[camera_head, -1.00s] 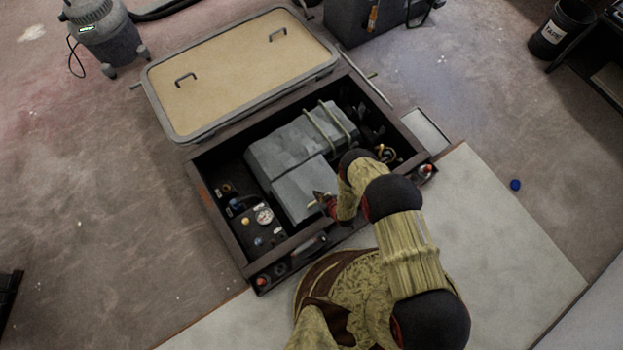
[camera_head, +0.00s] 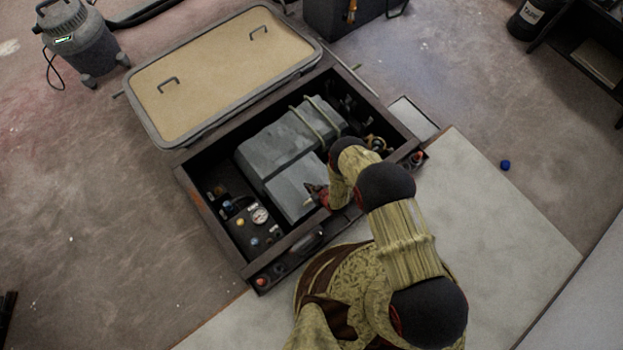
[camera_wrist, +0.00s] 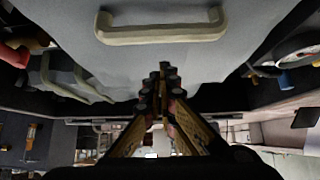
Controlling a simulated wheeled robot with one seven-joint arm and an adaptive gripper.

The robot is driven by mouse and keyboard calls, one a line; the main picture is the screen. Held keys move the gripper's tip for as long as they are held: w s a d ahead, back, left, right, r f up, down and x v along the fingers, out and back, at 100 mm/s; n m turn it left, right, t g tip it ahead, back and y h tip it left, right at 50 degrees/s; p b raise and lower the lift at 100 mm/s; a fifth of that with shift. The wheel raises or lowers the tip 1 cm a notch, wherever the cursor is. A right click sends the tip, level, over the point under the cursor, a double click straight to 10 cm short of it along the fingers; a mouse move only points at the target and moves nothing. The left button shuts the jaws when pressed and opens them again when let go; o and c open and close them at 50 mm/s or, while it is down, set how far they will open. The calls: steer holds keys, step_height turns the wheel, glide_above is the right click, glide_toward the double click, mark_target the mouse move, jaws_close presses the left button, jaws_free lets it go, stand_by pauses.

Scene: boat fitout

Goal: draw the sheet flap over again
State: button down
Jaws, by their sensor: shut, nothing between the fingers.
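A grey sheet cover (camera_head: 275,143) lies over a boxy shape inside the open dark hatch well. Its near part, apparently the flap (camera_head: 290,188), is separated from the far part by a dark line. In the wrist view a grey panel (camera_wrist: 245,20) with a pale bar handle (camera_wrist: 160,30) fills the top. My gripper (camera_wrist: 165,72) is shut and empty, its tips just below that handle in the picture and apart from it. In the head view my gripper (camera_head: 312,190) is at the near right edge of the flap. My wrist hides part of that edge.
The tan hatch lid (camera_head: 215,75) lies open behind the well's dark frame (camera_head: 215,228). A gauge (camera_head: 260,215) and coloured knobs sit at the well's left. Two pale straps (camera_head: 308,125) cross the cover's far end. A blue cap (camera_head: 505,165) lies on the floor.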

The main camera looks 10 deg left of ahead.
steer(key=p+v, duration=0.4)
steer(key=v, duration=0.5)
steer(key=shift+r+p, duration=0.3)
steer(key=shift+r, duration=0.15)
